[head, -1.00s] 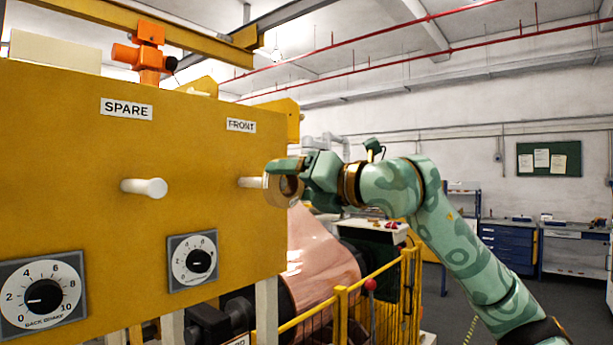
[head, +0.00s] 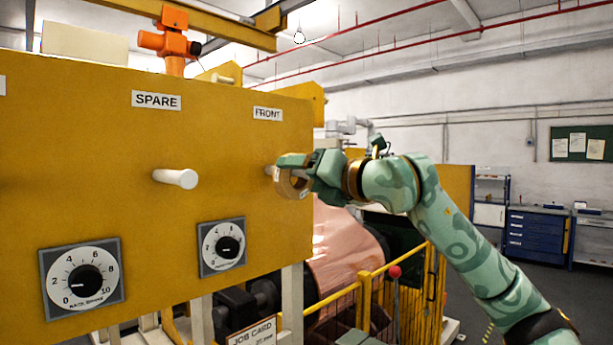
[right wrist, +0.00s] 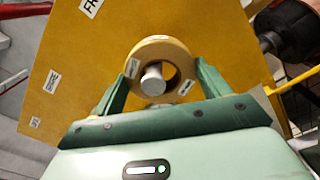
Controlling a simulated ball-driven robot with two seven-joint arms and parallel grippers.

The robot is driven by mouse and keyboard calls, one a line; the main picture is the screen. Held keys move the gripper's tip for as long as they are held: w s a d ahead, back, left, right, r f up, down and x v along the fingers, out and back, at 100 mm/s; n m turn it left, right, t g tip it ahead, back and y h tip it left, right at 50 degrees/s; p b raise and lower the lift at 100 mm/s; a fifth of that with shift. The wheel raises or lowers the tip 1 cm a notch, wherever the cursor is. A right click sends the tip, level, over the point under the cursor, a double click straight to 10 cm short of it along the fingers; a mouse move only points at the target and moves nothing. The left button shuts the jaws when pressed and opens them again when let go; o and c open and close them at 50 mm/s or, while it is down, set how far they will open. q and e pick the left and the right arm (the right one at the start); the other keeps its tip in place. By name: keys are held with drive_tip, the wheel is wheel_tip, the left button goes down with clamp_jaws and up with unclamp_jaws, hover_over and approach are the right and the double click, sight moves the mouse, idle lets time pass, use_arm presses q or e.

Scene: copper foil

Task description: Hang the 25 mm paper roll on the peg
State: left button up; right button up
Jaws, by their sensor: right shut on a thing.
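The tan paper roll (head: 284,189) is a ring with small white labels, at the FRONT peg (head: 270,170) on the yellow panel. My right gripper (head: 291,170) is shut on it. In the right wrist view the roll (right wrist: 163,45) sits between the two green fingers of my right gripper (right wrist: 161,76). The end of the white peg (right wrist: 153,78) shows inside the roll's hole, below and left of its middle. How far the roll is over the peg I cannot tell. My left gripper is not in view.
A copper foil roll (head: 340,250) and a yellow railing (head: 362,300) lie below my right arm.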

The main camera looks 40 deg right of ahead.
idle(0.3)
drive_tip(key=o, duration=1.1)
drive_tip(key=shift+c, duration=0.2)
drive_tip(key=s+d+b, duration=0.1)
drive_tip(key=s+b, duration=0.8)
drive_tip(key=s, duration=0.7)
drive_tip(key=shift+s+d, duration=0.2)
